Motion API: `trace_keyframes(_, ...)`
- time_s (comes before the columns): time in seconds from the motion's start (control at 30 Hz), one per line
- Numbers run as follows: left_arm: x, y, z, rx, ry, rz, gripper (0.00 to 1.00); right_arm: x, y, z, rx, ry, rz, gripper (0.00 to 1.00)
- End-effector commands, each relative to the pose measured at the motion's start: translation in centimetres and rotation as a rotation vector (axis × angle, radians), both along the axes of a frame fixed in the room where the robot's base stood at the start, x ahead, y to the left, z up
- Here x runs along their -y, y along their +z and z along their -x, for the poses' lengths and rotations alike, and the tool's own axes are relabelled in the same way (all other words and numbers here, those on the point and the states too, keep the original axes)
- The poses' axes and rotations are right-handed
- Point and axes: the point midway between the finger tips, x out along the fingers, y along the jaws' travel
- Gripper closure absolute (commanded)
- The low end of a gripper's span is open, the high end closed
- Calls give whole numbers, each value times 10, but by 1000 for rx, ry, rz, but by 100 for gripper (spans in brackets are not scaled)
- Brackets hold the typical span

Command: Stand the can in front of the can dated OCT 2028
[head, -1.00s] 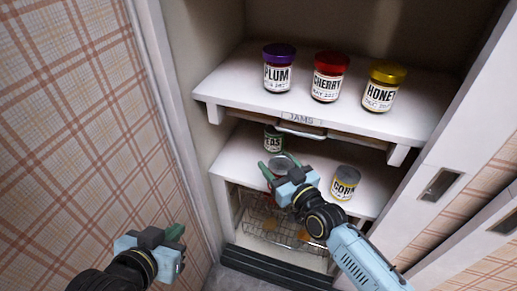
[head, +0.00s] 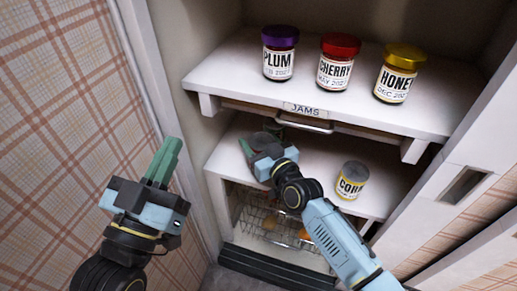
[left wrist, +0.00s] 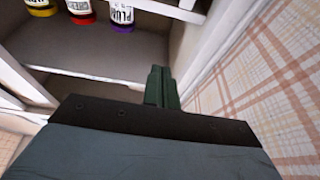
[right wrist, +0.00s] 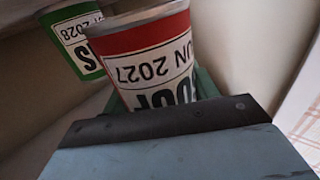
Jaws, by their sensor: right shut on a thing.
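My right gripper (head: 264,146) is over the lower shelf (head: 310,158), shut on a can with a red band (right wrist: 150,40). In the right wrist view the can's label appears upside down, reads JUN 2027, and its name is partly cut off. The green-banded can (right wrist: 75,35) stands just behind and left of it in that view; its date ends in 2028, with the month partly cut off. In the head view the green can is mostly hidden behind my right gripper. My left gripper (head: 165,160) is shut and empty, left of the cupboard.
A CORN can (head: 351,182) stands on the lower shelf to the right. PLUM (head: 280,55), CHERRY (head: 337,62) and HONEY (head: 398,75) jars stand on the shelf above, labelled JAMS (head: 305,110). A wire basket (head: 265,225) is below.

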Motion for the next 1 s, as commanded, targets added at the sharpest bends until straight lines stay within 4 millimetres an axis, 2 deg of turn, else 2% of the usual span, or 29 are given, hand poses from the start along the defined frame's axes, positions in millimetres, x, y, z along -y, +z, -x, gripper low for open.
trace_keyframes(0.1,1,16,8,137,-7,45,100,-1,-8,0,3,1,-2,73)
trace_keyframes(0.3,-2,30,19,301,-6,93,100,-2,-19,0,3,2,-1,73)
trace_keyframes(0.83,-4,37,26,378,-5,115,100,-2,-25,0,4,3,0,73)
trace_keyframes(0.87,-4,38,26,381,-5,116,100,-2,-25,0,1,3,2,37)
trace_keyframes(1.0,-4,38,26,379,-5,115,100,-2,-25,0,1,3,1,19)
